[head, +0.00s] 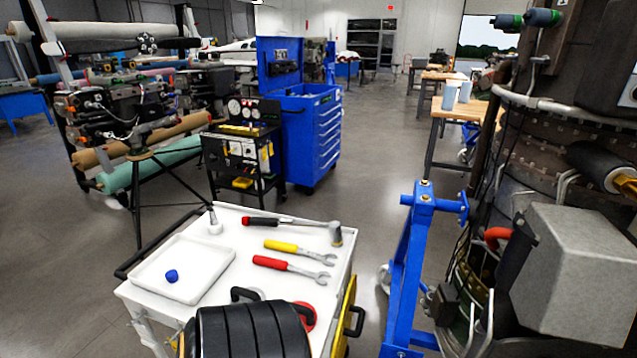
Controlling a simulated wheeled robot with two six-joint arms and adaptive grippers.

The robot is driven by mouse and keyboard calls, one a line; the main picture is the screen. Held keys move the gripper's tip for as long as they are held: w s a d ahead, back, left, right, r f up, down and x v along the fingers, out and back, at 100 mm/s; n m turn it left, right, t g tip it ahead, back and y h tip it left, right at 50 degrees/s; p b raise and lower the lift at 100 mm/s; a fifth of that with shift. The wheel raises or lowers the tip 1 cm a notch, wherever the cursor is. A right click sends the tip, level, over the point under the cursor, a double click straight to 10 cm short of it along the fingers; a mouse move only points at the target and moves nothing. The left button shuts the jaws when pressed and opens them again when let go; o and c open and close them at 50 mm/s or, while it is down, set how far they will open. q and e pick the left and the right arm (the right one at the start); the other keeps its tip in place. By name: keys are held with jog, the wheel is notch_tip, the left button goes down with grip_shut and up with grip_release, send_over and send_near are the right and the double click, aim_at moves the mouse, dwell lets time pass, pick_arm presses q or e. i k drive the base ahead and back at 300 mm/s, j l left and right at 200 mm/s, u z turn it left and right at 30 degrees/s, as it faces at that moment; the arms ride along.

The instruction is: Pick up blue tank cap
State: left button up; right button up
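The blue tank cap (172,276) is a small, dark blue, rounded piece. It lies in the shallow white tray (206,247) on the left part of the white cart top. Nothing touches it except the tray floor, and it is in plain sight. Neither of my grippers can be made out in the head view.
A black ribbed shape (253,332) covers the cart's near part. A blue stand (408,280) and turbine (575,270) are right.

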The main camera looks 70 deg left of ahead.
aim_at(173, 276)
jog(key=u, duration=3.3)
jog(key=i+j+z, duration=0.1)
jog(key=z, duration=0.3)
jog(key=j+z, duration=0.2)
jog(key=z, duration=0.2)
jog(key=i+j+z, duration=0.1)
jog(key=z, duration=0.25)
jog(key=j+z, duration=0.15)
jog(key=j, duration=0.55)
jog(key=j+z, duration=0.15)
jog(key=j, duration=0.6)
jog(key=j+z, duration=0.15)
jog(key=j, duration=0.55)
jog(key=j+z, duration=0.15)
jog(key=j, duration=0.55)
jog(key=k+j+z, duration=0.15)
jog(key=j, duration=0.55)
